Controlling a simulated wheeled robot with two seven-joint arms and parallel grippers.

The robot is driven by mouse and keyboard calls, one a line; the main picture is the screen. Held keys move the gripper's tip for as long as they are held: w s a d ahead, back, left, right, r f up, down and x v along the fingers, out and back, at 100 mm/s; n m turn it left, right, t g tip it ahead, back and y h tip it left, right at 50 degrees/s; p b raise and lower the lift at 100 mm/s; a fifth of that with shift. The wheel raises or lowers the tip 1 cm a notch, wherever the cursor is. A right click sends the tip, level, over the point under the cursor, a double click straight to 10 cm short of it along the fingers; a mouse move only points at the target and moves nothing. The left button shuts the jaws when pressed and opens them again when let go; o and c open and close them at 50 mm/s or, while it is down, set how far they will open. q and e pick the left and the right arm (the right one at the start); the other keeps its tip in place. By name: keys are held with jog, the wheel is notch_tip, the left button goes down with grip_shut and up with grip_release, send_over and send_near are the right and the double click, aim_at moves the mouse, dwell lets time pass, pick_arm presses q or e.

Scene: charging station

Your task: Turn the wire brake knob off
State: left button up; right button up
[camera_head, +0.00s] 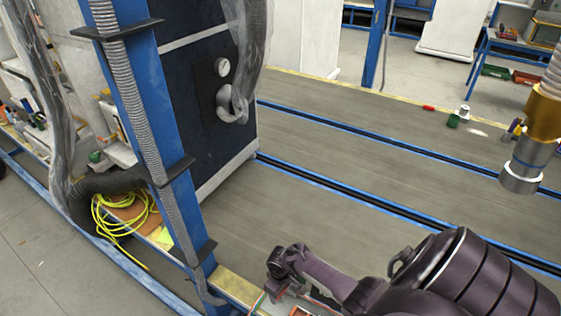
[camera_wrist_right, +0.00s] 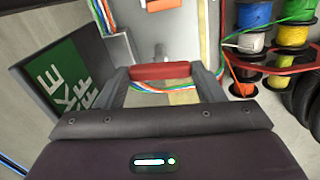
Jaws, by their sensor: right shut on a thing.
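A red bar-shaped knob (camera_wrist_right: 160,70) lies crosswise between the two fingers of my right gripper (camera_wrist_right: 161,73) in the right wrist view. The gripper is shut on it, a finger at each end. A green sign (camera_wrist_right: 68,78) on a dark panel stands left of the gripper, with partly cut-off white letters ending in "KE". In the head view, my right arm comes in from the bottom right and reaches down to the bottom middle. The knob cannot be made out there. My left gripper is in neither view.
Colored wires (camera_wrist_right: 180,88) run behind the knob. Several wire spools (camera_wrist_right: 253,15) sit on a red rack at right. In the head view, a blue post (camera_head: 158,130) and a dark cabinet (camera_head: 200,110) stand at left, with a yellow cable coil (camera_head: 122,218) below. A grey deck (camera_head: 310,185) lies open.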

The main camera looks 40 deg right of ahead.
jog(key=shift+n, duration=0.6)
jog(key=o, duration=1)
notch_tip(320, 180, up, 7)
jog(key=shift+f+p, duration=0.2)
jog(key=shift+p, duration=0.9)
jog(key=shift+d+r, duration=0.1)
jog(key=shift+r, duration=0.5)
